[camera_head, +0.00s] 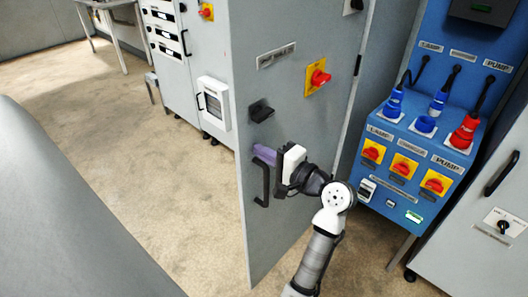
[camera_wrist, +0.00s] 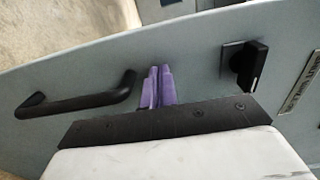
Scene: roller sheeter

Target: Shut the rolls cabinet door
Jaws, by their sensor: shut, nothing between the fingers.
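A tall grey door (camera_head: 300,130) stands swung out from its surroundings in the head view, its left edge nearer to me. It carries a black bar handle (camera_head: 262,180), a black turn latch (camera_head: 260,111) and a red knob on a yellow plate (camera_head: 318,78). My gripper (camera_head: 264,153) is at the door face, just above the handle and below the latch. In the wrist view its purple fingers (camera_wrist: 158,86) are together, with the handle (camera_wrist: 78,103) to the left and the latch (camera_wrist: 244,64) to the right. I cannot tell whether the fingertips touch the door.
A blue panel (camera_head: 410,140) with plugs and red knobs stands right of the door. A grey cabinet (camera_head: 475,215) is at the lower right. Other grey cabinets (camera_head: 172,45) stand behind on the left. Open floor (camera_head: 110,140) lies left of the door.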

